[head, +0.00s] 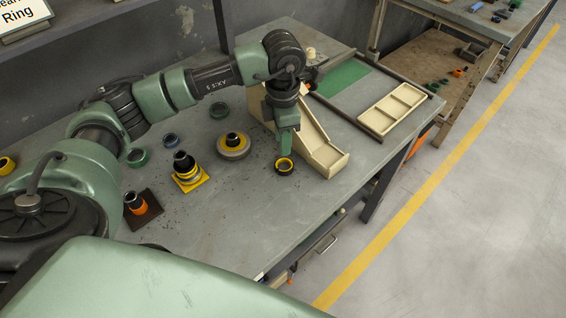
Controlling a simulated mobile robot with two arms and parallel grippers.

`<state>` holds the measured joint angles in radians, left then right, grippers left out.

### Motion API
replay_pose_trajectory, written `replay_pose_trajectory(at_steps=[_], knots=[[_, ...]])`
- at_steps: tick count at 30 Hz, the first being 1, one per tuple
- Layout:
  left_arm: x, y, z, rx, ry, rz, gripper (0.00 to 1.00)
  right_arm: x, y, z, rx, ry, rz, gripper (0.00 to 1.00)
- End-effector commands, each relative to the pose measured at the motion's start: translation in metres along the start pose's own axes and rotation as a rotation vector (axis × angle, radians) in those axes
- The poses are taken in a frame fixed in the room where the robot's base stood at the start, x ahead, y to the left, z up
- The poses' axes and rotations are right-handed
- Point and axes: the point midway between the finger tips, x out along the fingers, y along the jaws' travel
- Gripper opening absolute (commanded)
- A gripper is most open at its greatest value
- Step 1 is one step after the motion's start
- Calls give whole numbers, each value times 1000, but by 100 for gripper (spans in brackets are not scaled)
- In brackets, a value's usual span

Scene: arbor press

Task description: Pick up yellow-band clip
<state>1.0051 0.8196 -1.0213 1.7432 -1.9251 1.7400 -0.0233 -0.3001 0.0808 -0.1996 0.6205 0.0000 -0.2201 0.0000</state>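A dark ring-shaped piece with a yellow band (285,166), which looks like the yellow-band clip, is on the grey workbench beside the lower end of the beige chute. My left gripper (284,153) points down right at its far edge. The fingers overlap the ring's edge in the view, so I cannot tell whether they touch it or how far apart they are. Another yellow-and-black piece (7,165) sits at the left edge of the view. My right gripper is not in view.
The beige chute (323,150) stands close to the gripper's right. A beige compartment tray (392,108) and a green mat (341,77) lie farther right. Stacked parts stand on a yellow plate (196,184), a round grey base (234,152) and a dark plate (150,218). The front bench area is clear.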

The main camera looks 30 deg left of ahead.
Motion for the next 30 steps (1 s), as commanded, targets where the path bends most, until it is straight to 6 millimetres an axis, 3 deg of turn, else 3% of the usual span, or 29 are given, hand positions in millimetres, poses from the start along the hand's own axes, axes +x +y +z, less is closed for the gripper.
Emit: replay_pose_trajectory(at_steps=[9,19,22,23,30], knots=[[43,-6,-3,0,2,-3,33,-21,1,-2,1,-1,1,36],[52,-5,-3,1,-2,0,33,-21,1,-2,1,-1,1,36],[52,-5,-3,1,-2,0,5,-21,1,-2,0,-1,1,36],[51,-5,-3,1,-2,0,0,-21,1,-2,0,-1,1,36],[51,-5,-3,0,-2,0,0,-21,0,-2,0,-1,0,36]])
